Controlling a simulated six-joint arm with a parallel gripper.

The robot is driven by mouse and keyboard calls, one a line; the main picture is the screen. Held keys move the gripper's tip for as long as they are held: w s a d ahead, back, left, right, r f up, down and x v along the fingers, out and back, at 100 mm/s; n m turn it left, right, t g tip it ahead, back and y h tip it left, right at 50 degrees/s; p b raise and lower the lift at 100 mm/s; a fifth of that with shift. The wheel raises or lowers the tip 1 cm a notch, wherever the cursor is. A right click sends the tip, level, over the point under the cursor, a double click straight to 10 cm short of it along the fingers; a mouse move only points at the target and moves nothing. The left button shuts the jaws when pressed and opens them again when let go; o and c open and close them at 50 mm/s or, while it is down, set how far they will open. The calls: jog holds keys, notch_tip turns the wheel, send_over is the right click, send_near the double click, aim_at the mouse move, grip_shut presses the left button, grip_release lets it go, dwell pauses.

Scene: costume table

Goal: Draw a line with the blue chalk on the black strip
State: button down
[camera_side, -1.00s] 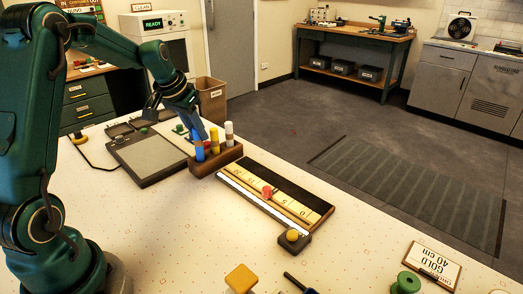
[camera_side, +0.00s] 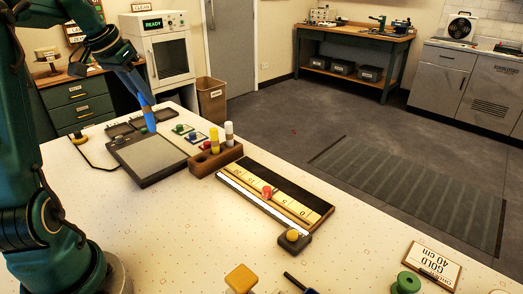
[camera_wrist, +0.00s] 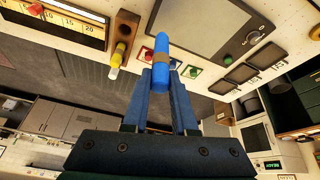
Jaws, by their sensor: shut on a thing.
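My gripper (camera_side: 143,98) is shut on the blue chalk (camera_side: 149,121), which has a brown band. The chalk is held tip-down over the grey pad (camera_side: 150,153); I cannot tell how far its tip is above it. In the wrist view the chalk (camera_wrist: 161,50) stands out from between the two fingertips (camera_wrist: 160,82). The black strip (camera_side: 289,188) lies along the far side of the yellow ruler board, to the right of the chalk holder, apart from the gripper. It shows partly at the wrist view's top left (camera_wrist: 52,36).
The wooden chalk holder (camera_side: 204,165) bears a yellow chalk (camera_side: 214,140) and a white chalk (camera_side: 229,132). A red knob (camera_side: 267,191) sits on the ruler (camera_side: 283,202). Small cards with coloured buttons lie behind the pad.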

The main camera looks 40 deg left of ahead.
jog(key=w+d+m+h, duration=0.2)
jog(key=w+d+m, duration=0.2)
jog(key=w+d, duration=1.05)
jog(key=w+d+f+m+h, duration=0.1)
jog(key=d+f+m+h, duration=0.15)
jog(key=d, duration=0.85)
jog(key=w+d+f+m+h, duration=0.1)
jog(key=d+f+m, duration=0.15)
jog(key=d, duration=0.75)
jog(key=shift+g, duration=0.3)
jog(key=shift+w+d+f, duration=0.1)
jog(key=shift+f, duration=1.1)
jog(key=shift+w+f, duration=0.1)
jog(key=shift+f, duration=1.1)
jog(key=shift+f, duration=0.7)
jog(key=shift+a, duration=1)
jog(key=shift+a, duration=0.15)
